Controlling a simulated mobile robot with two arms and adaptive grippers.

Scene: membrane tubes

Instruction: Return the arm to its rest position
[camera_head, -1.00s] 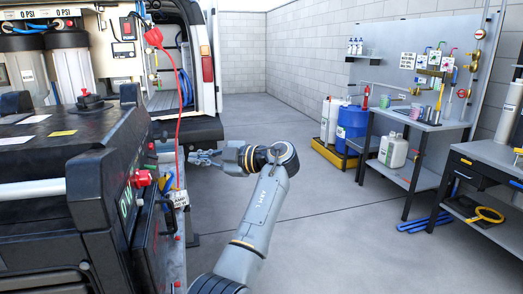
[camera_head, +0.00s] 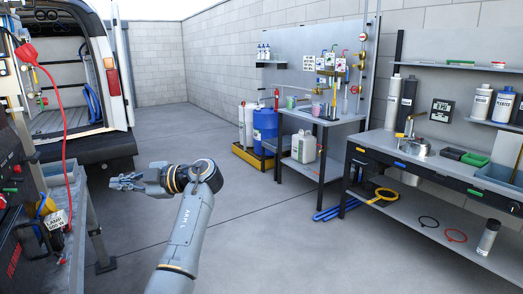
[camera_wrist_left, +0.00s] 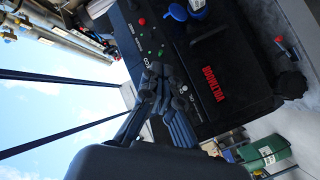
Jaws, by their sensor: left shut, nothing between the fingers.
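My left gripper (camera_head: 122,182) is at the end of my grey left arm in the head view. It is held over open floor, to the right of the black equipment and its metal bench at the left edge. Its fingers look closed and hold nothing. My right gripper does not show.
A van (camera_head: 115,75) with open rear doors stands at the back left. A blue drum (camera_head: 265,128) and white cylinders stand by the wall. A long workbench (camera_head: 440,175) fills the right. The middle floor is clear.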

